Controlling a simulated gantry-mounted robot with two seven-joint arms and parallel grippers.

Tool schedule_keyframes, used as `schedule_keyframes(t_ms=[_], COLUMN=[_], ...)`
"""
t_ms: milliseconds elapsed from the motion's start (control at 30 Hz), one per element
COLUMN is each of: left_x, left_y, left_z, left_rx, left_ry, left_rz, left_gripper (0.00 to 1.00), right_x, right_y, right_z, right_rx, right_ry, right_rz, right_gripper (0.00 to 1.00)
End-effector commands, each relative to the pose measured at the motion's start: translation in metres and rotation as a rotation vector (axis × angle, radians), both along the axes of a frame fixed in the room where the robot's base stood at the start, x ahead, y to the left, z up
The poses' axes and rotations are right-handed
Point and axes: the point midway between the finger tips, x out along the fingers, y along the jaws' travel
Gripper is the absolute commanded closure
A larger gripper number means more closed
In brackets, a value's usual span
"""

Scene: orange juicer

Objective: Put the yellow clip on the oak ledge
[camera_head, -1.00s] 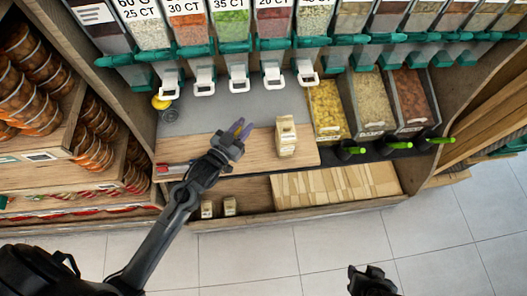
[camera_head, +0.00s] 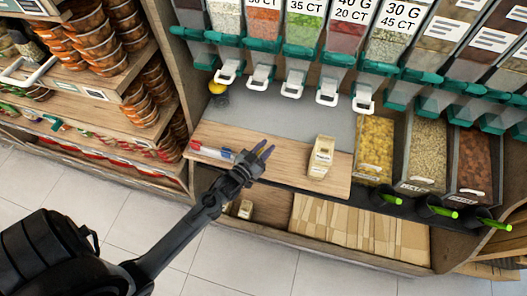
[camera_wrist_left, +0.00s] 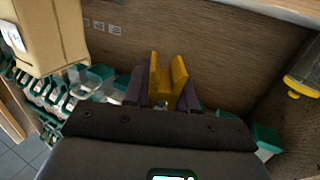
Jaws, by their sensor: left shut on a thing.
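My left gripper (camera_head: 262,152) is over the front left part of the oak ledge (camera_head: 285,172), a light wooden board in front of a grey surface. In the left wrist view its purple fingers (camera_wrist_left: 164,88) are shut on the yellow clip (camera_wrist_left: 167,80), whose two yellow prongs stick out between the fingertips. The clip can hardly be made out in the head view. I cannot tell how high the gripper is above the ledge. My right gripper is not in view.
A paper bag (camera_head: 321,157) stands on the ledge right of the gripper. A yellow-topped object (camera_head: 217,87) stands behind. Dispensers with white handles (camera_head: 290,85) hang over the back. Bare board lies between gripper and bag.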

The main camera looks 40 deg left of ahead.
Motion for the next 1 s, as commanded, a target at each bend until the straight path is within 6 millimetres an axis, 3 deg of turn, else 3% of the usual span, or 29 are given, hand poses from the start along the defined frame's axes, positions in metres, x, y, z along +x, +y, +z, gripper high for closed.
schedule_keyframes(t_ms=[100,300,467,700,1000], left_x=[0.009,0.015,0.015,0.015,0.015], left_y=[0.015,0.026,0.027,0.026,0.026], left_z=[-0.011,-0.017,-0.026,-0.055,-0.058], left_rx=[0.001,0.0,-0.001,-0.001,-0.001], left_ry=[-0.002,-0.001,0.0,0.0,-0.001], left_rz=[0.001,0.001,0.001,0.001,0.0], left_gripper=[1.0,1.0,1.0,1.0,1.0], right_x=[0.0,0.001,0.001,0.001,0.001], right_y=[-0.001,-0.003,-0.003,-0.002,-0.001], right_z=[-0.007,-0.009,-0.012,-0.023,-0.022], right_rx=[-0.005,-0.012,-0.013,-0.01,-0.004], right_ry=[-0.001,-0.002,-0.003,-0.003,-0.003], right_rz=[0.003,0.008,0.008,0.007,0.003], right_gripper=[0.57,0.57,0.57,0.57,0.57])
